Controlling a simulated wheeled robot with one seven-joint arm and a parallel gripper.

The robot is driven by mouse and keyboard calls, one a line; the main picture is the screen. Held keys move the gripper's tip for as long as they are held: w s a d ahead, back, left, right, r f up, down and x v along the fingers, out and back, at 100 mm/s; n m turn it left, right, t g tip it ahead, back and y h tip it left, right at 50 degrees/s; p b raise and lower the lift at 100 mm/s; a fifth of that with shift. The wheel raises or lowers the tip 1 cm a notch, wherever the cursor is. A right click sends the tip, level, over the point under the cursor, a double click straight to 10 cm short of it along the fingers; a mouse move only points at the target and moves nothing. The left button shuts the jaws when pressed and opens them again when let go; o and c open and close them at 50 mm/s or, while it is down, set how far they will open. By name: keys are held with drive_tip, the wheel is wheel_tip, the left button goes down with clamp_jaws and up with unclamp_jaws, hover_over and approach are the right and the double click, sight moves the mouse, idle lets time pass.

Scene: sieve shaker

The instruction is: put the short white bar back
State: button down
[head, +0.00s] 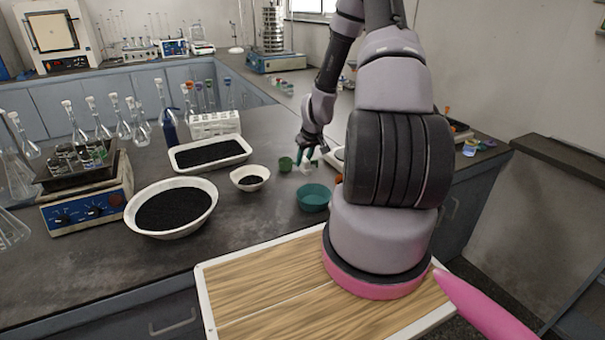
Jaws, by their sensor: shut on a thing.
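A green cup (285,164) stands just left of the fingers. A teal bowl (313,197) stands nearer to me, below the gripper in the picture. I cannot make out a white bar anywhere else.
A small white bowl with dark grains (250,178), a white tray (210,153) and a large white basin (171,207) stand to the left. A hotplate (88,208) carries a dark pan. A pale device (336,157) stands right of the gripper, partly behind my arm.

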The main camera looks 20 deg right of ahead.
sight(304, 171)
drive_tip(key=shift+f, duration=2.3)
drive_tip(key=shift+f, duration=0.1)
drive_tip(key=c, duration=0.6)
unclamp_jaws()
